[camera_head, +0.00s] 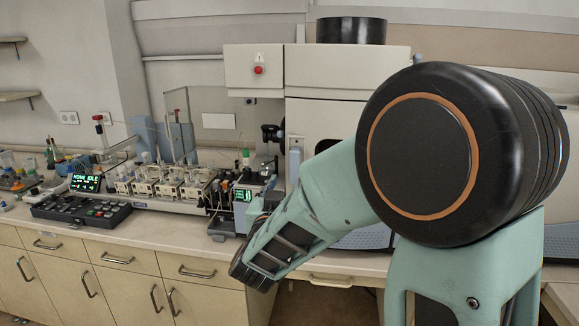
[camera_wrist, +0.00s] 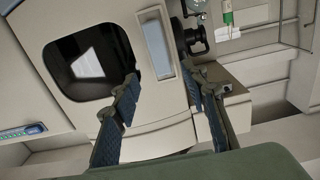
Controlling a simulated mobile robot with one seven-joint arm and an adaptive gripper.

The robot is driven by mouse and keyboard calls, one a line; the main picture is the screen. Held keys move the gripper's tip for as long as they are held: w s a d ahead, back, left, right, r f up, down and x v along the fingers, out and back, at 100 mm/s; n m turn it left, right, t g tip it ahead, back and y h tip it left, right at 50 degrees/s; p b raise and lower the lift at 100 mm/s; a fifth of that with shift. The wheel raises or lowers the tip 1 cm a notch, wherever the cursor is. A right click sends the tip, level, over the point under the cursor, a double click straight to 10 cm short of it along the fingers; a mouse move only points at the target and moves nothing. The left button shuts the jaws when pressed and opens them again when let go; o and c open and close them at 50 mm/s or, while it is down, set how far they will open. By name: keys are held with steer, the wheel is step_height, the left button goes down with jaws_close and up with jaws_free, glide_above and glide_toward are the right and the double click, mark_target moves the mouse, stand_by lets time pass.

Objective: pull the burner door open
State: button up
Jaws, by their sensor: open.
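The burner door (camera_wrist: 175,95) is a pale panel on the spectrometer. In the wrist view it fills the upper left, with a dark rounded window (camera_wrist: 65,60) and an upright blue-grey handle (camera_wrist: 156,45). In the head view the handle (camera_head: 296,162) shows left of my arm, which hides much of the door. My gripper (camera_wrist: 161,78) is open and empty, with its fingers spread on either side of the handle's lower end. I cannot tell how far the fingertips are from the handle. The door looks closed. My gripper cannot be made out in the head view.
The spectrometer's upper cabinet (camera_head: 250,68) carries a red button. A dark knobbed part (camera_wrist: 195,38) sits right of the handle in the wrist view. A sampler with several pale blocks (camera_head: 170,185) and a keypad (camera_head: 80,209) crowd the bench on the left.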

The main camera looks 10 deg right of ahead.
mark_target(294, 165)
steer(key=p+x, duration=0.2)
steer(key=x, duration=0.8)
steer(key=shift+d, duration=0.1)
steer(key=shift+c, duration=0.5)
jaws_close()
